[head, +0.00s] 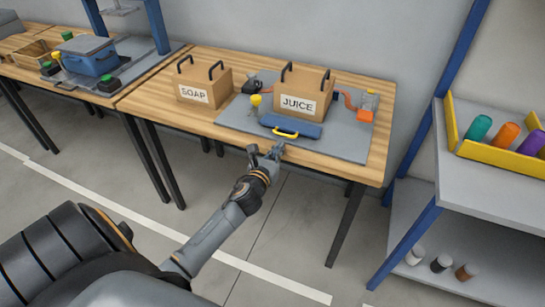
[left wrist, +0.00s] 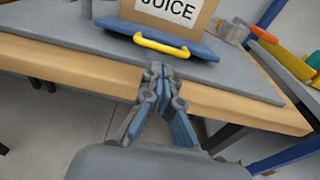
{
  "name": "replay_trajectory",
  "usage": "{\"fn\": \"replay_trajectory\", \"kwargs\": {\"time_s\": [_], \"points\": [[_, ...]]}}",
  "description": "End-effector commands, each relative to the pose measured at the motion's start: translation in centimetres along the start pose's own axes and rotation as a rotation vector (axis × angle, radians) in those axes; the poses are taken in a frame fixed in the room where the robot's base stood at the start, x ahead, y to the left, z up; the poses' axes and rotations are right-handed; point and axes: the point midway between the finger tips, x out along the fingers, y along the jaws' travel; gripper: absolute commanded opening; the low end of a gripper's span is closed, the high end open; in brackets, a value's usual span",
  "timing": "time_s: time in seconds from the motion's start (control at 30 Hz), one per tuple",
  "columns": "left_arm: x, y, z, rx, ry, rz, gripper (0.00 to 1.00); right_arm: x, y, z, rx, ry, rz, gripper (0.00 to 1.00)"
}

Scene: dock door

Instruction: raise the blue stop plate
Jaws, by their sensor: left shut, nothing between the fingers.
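The blue stop plate (head: 291,127) lies flat on the grey mat in front of the JUICE box (head: 302,92). It has a yellow handle (head: 284,134) on its near edge. In the left wrist view the plate (left wrist: 200,46) and its yellow handle (left wrist: 161,43) are just beyond my gripper. My left gripper (head: 265,150) is at the front edge of the table, a little short of the handle and apart from it. In the left wrist view its fingertips (left wrist: 160,70) are together, with nothing between them. My right gripper is not in view.
A SOAP box (head: 205,82) stands left of the grey mat (head: 345,142). An orange part (head: 365,114) and a yellow knob (head: 256,100) sit on the mat. A shelf at right holds a yellow bin (head: 495,153) of coloured bottles. Floor before the table is clear.

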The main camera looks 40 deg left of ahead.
Motion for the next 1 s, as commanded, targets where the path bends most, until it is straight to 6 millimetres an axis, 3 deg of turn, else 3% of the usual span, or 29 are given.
{"fn": "replay_trajectory", "kwargs": {"time_s": [0.1, 0.27, 0.67, 1.0], "points": [[1.4, 0.0, 0.0, -0.002, -0.001, 0.001, 0.0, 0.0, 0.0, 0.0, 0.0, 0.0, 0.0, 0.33], [2.2, 0.0, 0.0, 0.0, 0.0, 0.0, 0.0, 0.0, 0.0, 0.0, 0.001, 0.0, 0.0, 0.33], [2.3, 0.0, 0.1, 0.0, 0.003, 0.0, 0.0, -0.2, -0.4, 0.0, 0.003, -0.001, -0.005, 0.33], [2.4, -0.1, 0.9, 0.001, 0.05, 0.0, 0.0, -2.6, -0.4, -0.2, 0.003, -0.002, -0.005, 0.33]]}}
